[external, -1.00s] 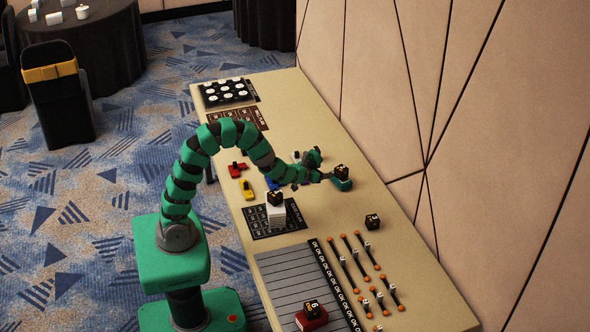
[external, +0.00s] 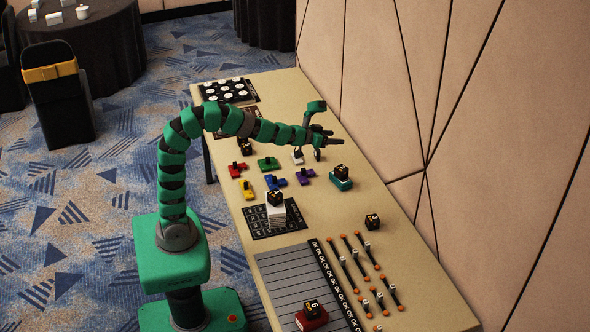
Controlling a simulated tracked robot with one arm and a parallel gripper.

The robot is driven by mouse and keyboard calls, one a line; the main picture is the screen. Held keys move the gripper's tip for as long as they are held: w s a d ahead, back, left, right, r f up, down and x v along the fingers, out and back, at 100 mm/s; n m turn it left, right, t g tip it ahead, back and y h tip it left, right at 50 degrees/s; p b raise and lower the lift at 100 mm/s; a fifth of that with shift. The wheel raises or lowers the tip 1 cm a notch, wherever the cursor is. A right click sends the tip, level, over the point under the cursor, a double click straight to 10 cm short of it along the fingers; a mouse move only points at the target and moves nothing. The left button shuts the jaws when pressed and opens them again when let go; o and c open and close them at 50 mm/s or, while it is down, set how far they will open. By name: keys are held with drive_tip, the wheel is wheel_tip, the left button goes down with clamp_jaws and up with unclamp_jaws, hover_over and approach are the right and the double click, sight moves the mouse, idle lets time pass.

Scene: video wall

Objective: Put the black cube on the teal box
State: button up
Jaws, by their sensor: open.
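A black cube (external: 341,172) with pale markings rests on top of the teal box (external: 341,185), near the wall side of the table. My gripper (external: 329,146) is open and empty. It hangs above the table, up and to the left of the cube in the picture, apart from it.
Colored pieces lie mid-table, including a red one (external: 237,170), a yellow one (external: 247,189) and a purple one (external: 297,182). Several black sticks with orange ends (external: 357,255) lie at the right. The wall (external: 400,90) borders the table.

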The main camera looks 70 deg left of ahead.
drive_tip(key=s+d+r+m, duration=0.1)
drive_tip(key=s+r, duration=0.1)
drive_tip(key=r, duration=0.4)
drive_tip(key=s+d+r+h, duration=0.1)
drive_tip(key=s+r, duration=0.2)
drive_tip(key=r, duration=0.2)
drive_tip(key=s+d+r+m, duration=0.1)
drive_tip(key=s+r, duration=0.1)
drive_tip(key=r, duration=0.4)
drive_tip(key=s+r+t, duration=0.1)
drive_tip(key=s+r, duration=1.3)
drive_tip(key=shift+m, duration=0.3)
